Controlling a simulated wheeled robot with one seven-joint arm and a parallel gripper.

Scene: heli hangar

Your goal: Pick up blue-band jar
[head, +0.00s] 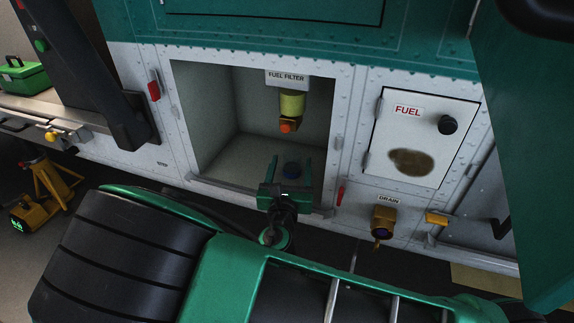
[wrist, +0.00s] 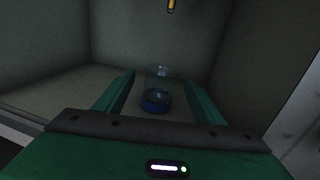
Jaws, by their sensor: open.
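The blue-band jar is a small clear jar with a blue band (wrist: 156,104) near its lower end. In the wrist view it stands on the compartment floor, in line with the gap between my fingers. In the head view its blue part (head: 291,170) shows between the fingers. My gripper (head: 290,160) is open and reaches into the front of the compartment, with nothing held. In the wrist view the green fingers (wrist: 159,74) lie either side of the jar, with visible gaps. How deep the jar sits between them is hard to tell.
The open compartment (head: 215,170) has side walls and a front sill. A yellow fuel filter (head: 291,104) with an orange end hangs above the jar. At right are a closed fuel door (head: 418,140) and a drain fitting (head: 383,222). A green toolbox (head: 22,77) lies far left.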

